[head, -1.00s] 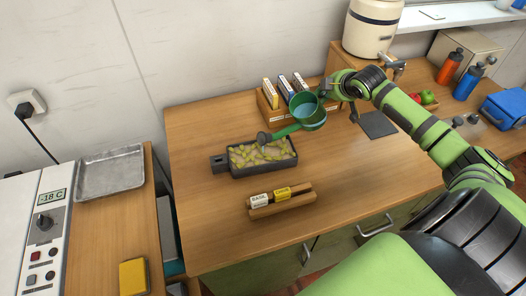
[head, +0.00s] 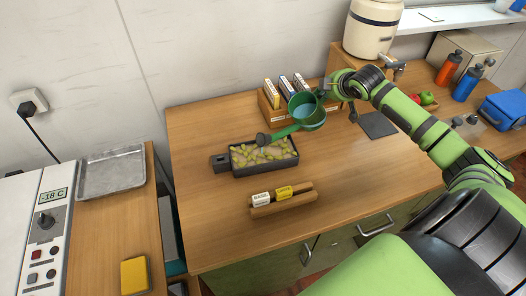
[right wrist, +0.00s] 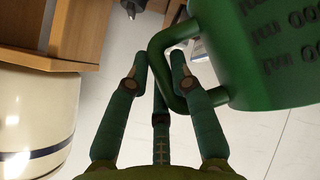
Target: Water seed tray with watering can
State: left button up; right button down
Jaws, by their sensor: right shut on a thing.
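The green watering can (head: 309,115) is held above the wooden table, tilted to the left. Its spout ends in a dark rose (head: 263,139) over the upper edge of the seed tray. The can holds some bluish water. The dark grey seed tray (head: 268,171) lies on the table, filled with pale yellow-green seeds or seedlings on a tan surface. My right gripper (head: 329,93) is shut on the can's handle, and the handle (right wrist: 165,62) shows between the fingers in the right wrist view. My left gripper is not in view.
A wooden rack (head: 285,210) with BASIL and yellow packets stands in front of the tray. A wooden box (head: 270,116) of packets is behind the can. A cream crock (head: 371,27) with a tap stands at the back. Bare table lies left of the tray.

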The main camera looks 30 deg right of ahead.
jog(key=shift+w+d+f, duration=0.1)
jog(key=shift+w+d, duration=0.1)
jog(key=shift+d, duration=0.1)
jog(key=shift+d+f, duration=0.15)
jog(key=shift+d, duration=0.2)
jog(key=d+f+m+y+b, duration=0.1)
jog(key=d+m+y+b, duration=0.1)
jog(key=d+y, duration=0.25)
pick_arm(q)
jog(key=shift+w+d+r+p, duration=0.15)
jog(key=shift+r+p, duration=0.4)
jog(key=shift+p, duration=1)
pick_arm(e)
notch_tip(320, 180, up, 6)
jog(key=d, duration=0.1)
jog(key=shift+r+m+g+y, duration=0.2)
jog(key=shift+m+g+y, duration=0.1)
jog(key=shift+m+y, duration=0.15)
jog(key=shift+a, duration=0.1)
